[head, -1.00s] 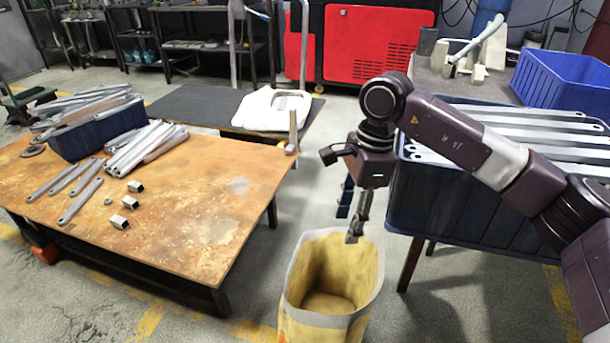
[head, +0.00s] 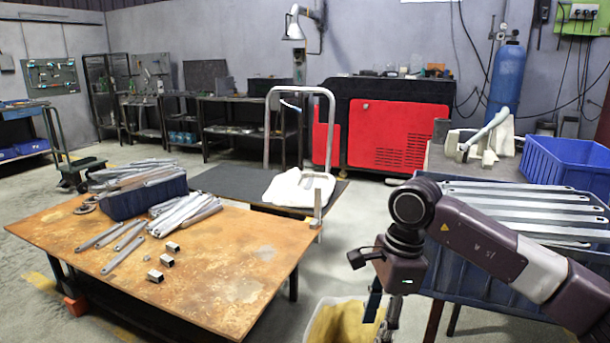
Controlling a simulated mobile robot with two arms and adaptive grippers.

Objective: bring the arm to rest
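My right arm comes in from the right, with its dark gripper (head: 382,308) hanging downward. Its two fingers are apart, with nothing seen between them. The lower fingertip is close to the bottom of the picture. The gripper appears in front of the blue crate and just right of the yellow-lined sack (head: 311,322). Only the sack's upper part shows; its bottom is outside the picture. My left arm and gripper are not in view.
A rusty-topped table (head: 215,285) at left bears a dark blue bin (head: 130,201), loose grey bars (head: 185,212) and small square metal pieces. A blue crate (head: 480,283) with long flat bars stands at right, under my arm. A white-draped cart (head: 298,188) stands behind.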

